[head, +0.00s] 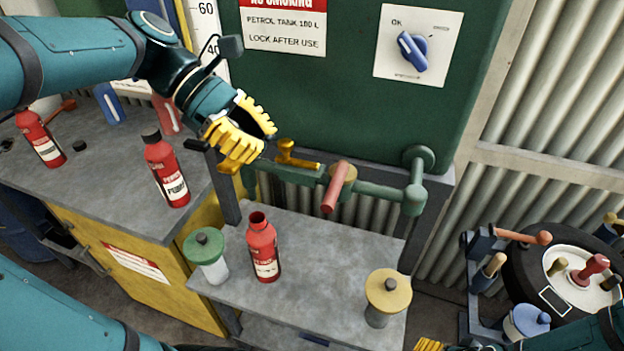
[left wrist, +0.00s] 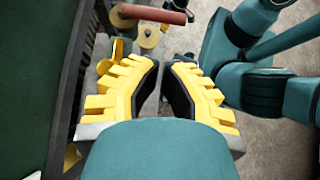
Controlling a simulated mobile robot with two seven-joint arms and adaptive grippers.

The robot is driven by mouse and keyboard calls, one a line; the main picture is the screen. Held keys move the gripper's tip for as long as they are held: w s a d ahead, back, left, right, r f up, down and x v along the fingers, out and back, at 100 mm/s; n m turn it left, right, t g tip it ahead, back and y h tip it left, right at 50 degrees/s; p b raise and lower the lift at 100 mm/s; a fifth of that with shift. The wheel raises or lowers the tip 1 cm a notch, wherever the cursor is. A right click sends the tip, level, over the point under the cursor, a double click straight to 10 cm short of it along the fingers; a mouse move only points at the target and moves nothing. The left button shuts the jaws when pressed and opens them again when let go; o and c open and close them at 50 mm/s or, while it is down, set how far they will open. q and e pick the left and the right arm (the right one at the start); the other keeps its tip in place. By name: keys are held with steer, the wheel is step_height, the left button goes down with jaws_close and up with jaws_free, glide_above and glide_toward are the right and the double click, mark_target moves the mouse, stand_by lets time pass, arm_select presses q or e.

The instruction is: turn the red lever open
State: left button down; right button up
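The red lever (head: 336,187) sits on a round brass-coloured hub on the green pipe below the green tank. In the head view it points down and toward me. In the left wrist view the red lever (left wrist: 152,13) lies at the top edge, beyond the fingertips. My left gripper (head: 257,138) is to the left of the lever and above the pipe, apart from the lever. Its yellow fingers (left wrist: 165,65) have a gap between them with nothing held. My right gripper (head: 428,345) only shows as a yellow bit at the bottom edge.
A brass tap handle (head: 292,155) stands on the pipe between my left gripper and the lever. Below are a red bottle (head: 264,250), a green-lidded jar (head: 207,258) and a yellow-lidded jar (head: 386,295) on a grey shelf (head: 325,255). A blue knob (head: 412,50) is on the tank.

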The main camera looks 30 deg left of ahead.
mark_target(337, 185)
arm_select(q)
steer(key=b+x, duration=0.2)
steer(key=x, duration=0.8)
steer(key=shift+w, duration=0.1)
arm_select(e)
steer(key=shift+s+f, duration=0.25)
steer(key=shift+f, duration=0.8)
steer(key=shift+w+r, duration=0.1)
steer(key=shift+r, duration=0.05)
arm_select(q)
steer(key=shift+d+n+t+p, duration=0.2)
steer(key=shift+n+t+p, duration=0.1)
steer(key=shift+n+p, duration=0.1)
arm_select(e)
steer(key=shift+w+d+r, duration=0.15)
steer(key=shift+d+r, duration=0.05)
steer(key=shift+d, duration=0.1)
